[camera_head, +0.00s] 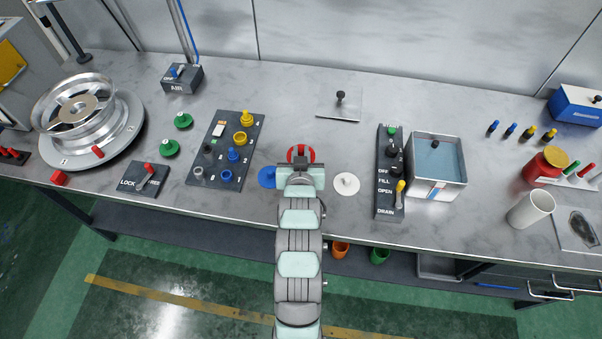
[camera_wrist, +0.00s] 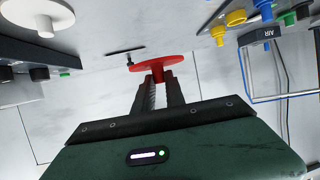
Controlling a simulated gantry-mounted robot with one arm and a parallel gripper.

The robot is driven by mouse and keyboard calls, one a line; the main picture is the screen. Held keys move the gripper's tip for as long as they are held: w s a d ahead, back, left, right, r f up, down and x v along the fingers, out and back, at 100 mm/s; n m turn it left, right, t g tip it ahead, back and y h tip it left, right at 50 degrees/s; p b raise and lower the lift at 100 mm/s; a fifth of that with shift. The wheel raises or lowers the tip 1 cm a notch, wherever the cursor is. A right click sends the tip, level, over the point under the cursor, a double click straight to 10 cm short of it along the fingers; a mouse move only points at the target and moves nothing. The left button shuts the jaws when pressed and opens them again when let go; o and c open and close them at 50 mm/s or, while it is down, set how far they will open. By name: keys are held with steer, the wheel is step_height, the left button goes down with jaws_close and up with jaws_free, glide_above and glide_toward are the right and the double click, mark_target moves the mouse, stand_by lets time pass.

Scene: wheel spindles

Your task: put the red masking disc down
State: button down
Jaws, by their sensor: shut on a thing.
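My gripper (camera_head: 299,163) reaches over the middle of the bench and is shut on the red masking disc (camera_head: 301,151). In the wrist view the disc (camera_wrist: 172,60) stands out past the two dark fingers (camera_wrist: 160,76), seen nearly edge-on, with a red grip part between the fingertips. In the head view my wrist hides part of the disc, and I cannot tell whether it touches the bench. A blue disc (camera_head: 266,177) lies left of my gripper and a white disc with a knob (camera_head: 346,184) lies right of it.
A dark board with coloured plugs (camera_head: 224,150) is at the left, and a dark valve panel (camera_head: 389,172) at the right beside a water tank (camera_head: 436,165). A knobbed metal plate (camera_head: 340,105) lies behind. The bench between the red disc and this plate is clear.

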step_height(320, 180, down, 10)
steer(key=shift+r, duration=0.25)
steer(key=shift+f, duration=0.1)
steer(key=c, duration=1.4)
jaws_free()
